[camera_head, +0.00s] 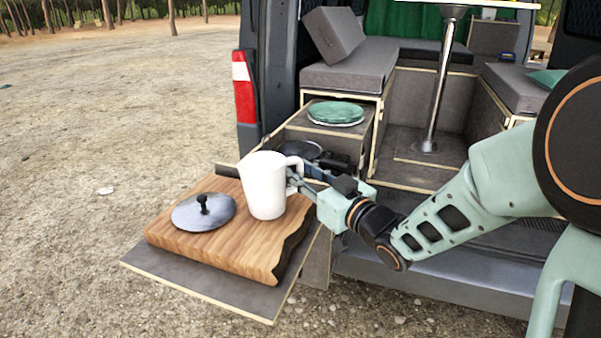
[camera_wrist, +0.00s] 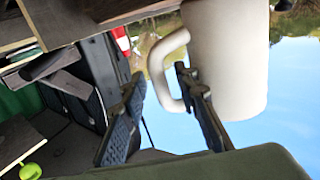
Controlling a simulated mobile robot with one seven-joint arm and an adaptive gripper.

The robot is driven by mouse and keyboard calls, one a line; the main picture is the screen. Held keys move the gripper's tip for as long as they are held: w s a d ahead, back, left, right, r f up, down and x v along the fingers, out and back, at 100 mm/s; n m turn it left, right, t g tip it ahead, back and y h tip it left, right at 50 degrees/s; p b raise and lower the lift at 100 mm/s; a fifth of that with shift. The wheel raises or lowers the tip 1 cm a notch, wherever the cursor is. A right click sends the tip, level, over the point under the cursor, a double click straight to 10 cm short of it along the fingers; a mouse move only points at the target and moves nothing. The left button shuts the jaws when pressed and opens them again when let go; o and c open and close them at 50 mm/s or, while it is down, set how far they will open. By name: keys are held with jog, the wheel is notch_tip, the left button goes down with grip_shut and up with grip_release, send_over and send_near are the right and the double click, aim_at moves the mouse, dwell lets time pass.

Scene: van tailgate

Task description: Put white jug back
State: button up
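The white jug (camera_head: 265,186) stands upright on the thick wooden board (camera_head: 215,245), with its handle towards my gripper. My gripper (camera_head: 302,180) is at the handle side of the jug, partly hidden by its own wrist. In the wrist view the jug (camera_wrist: 228,60) is at the upper right. My gripper's fingers (camera_wrist: 160,110) are spread apart there. The jug's handle (camera_wrist: 157,65) lies between them, with one finger in front of the gap between handle and body. Whether a finger touches the handle is not clear.
A grey lid with a black knob (camera_head: 203,212) lies on the board left of the jug. A dark pan (camera_head: 300,150) sits behind the jug. Green plates (camera_head: 336,113) are stacked on the cabinet further back. The van's red tail light (camera_head: 243,90) is behind left.

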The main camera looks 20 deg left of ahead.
jog(key=shift+r, duration=0.25)
jog(key=v, duration=1.2)
jog(key=shift+s+f, duration=0.1)
